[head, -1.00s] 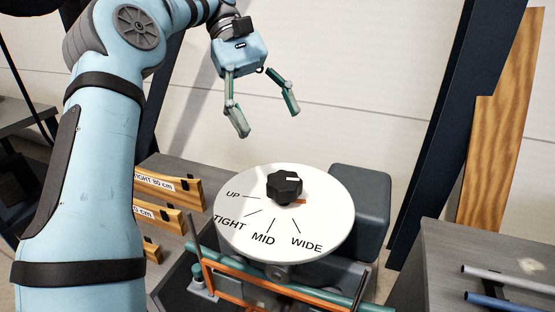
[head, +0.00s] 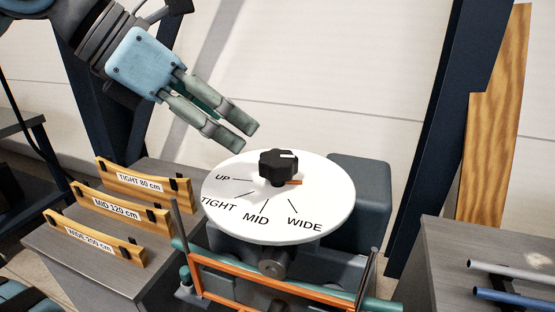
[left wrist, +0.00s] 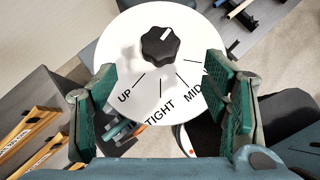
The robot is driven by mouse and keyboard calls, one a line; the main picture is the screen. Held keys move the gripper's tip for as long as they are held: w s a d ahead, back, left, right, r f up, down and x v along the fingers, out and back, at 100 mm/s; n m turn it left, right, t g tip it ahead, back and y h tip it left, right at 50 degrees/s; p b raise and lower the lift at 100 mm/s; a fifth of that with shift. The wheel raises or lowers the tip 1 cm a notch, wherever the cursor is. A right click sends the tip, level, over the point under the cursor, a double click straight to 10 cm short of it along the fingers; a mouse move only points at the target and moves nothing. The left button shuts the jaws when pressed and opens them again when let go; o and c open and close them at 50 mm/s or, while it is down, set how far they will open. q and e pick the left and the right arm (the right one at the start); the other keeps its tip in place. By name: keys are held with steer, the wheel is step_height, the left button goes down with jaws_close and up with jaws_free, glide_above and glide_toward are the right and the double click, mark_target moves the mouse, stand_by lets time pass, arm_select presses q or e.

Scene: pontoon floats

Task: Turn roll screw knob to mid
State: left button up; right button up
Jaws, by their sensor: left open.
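The black lobed roll screw knob (head: 279,165) stands at the middle of a round white dial (head: 325,190) marked UP, TIGHT, MID and WIDE. The white stripe on its top points right in the head view, away from the MID line. An orange mark (head: 295,182) shows on the dial beside the knob's base. My left gripper (head: 243,138) is open and empty, up and left of the knob, apart from it. In the left wrist view the knob (left wrist: 160,46) lies beyond the spread fingers, with its stripe toward the upper right. My right gripper is out of view.
Wooden gauge strips labelled TIGHT 80 cm (head: 120,178), MID 120 cm (head: 105,205) and WIDE 200 cm (head: 75,236) stand at the left. An orange frame (head: 270,284) sits below the dial. A grey table (head: 440,265) with rods is at the right.

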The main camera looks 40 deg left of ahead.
mark_target(276, 156)
arm_select(q)
steer(key=x, duration=1.2)
steer(key=shift+w+f+b, duration=0.1)
steer(key=shift+b, duration=0.25)
steer(key=shift+c, duration=0.6)
steer(key=c, duration=1)
steer(key=shift+c, duration=0.2)
